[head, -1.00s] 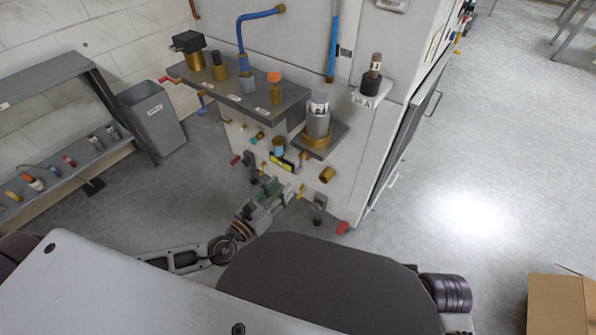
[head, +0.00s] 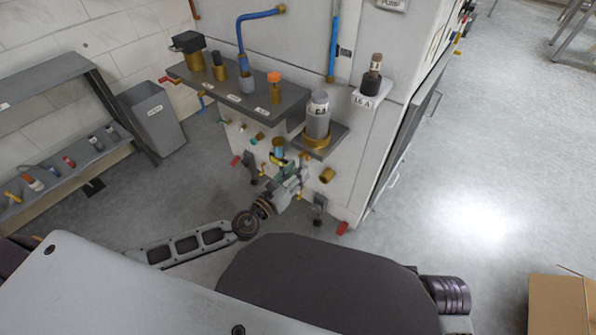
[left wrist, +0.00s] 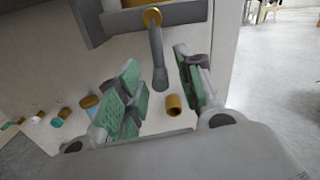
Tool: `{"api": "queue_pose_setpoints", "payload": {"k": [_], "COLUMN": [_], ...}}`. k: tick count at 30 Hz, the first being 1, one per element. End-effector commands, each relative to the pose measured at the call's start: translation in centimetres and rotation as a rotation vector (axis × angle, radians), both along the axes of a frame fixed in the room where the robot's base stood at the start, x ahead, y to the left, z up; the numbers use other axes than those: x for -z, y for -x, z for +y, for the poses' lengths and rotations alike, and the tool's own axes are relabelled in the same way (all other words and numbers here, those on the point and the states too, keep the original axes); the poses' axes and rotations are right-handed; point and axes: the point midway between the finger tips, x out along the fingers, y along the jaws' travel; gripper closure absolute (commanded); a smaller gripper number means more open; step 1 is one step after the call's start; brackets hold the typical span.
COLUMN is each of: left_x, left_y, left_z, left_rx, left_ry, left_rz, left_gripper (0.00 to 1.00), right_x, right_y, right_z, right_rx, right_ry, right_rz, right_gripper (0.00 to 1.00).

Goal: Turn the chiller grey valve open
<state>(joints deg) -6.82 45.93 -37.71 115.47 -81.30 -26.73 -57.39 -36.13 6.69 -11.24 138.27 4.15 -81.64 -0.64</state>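In the left wrist view, a grey lever-like handle (left wrist: 158,72) hangs from a brass ring fitting (left wrist: 152,17) under a grey shelf on the machine. I take it for the grey valve, but no label on it can be read. My left gripper (head: 290,172) is at the machine's lower front in the head view. Its green-padded fingers (left wrist: 158,62) are spread apart, with the handle showing in the gap between them. They look apart from it, and nothing is held. In the head view the handle cannot be made out behind the gripper. My right gripper is out of view.
A brass pipe stub (left wrist: 173,105) sticks out of the panel below the handle. Several coloured fittings line the panel to the left. A grey bottle stands on a bracket (head: 338,136) above the gripper. A grey bin (head: 152,115) stands at left.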

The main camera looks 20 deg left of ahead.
Motion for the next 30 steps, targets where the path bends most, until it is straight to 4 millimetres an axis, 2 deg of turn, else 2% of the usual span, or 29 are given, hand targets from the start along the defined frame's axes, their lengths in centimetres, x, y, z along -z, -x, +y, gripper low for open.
{"api": "queue_pose_setpoints", "payload": {"k": [6,16,24,30], "left_x": [-0.04,-0.03,-0.03,-0.02], "left_y": [-0.77,-0.87,-0.85,-0.90], "left_z": [-0.34,-0.37,-0.35,-0.24], "left_rx": [0.002,0.001,0.001,-0.001], "left_ry": [0.000,0.000,0.000,0.000], "left_rz": [0.000,0.000,0.000,0.000], "left_gripper": [0.64,0.64,0.98,1.00], "right_x": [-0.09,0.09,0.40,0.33], "right_y": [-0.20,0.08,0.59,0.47], "right_z": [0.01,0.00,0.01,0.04], "right_rx": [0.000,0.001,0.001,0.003], "right_ry": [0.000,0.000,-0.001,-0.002], "right_rz": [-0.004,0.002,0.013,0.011], "right_gripper": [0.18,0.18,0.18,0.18]}}
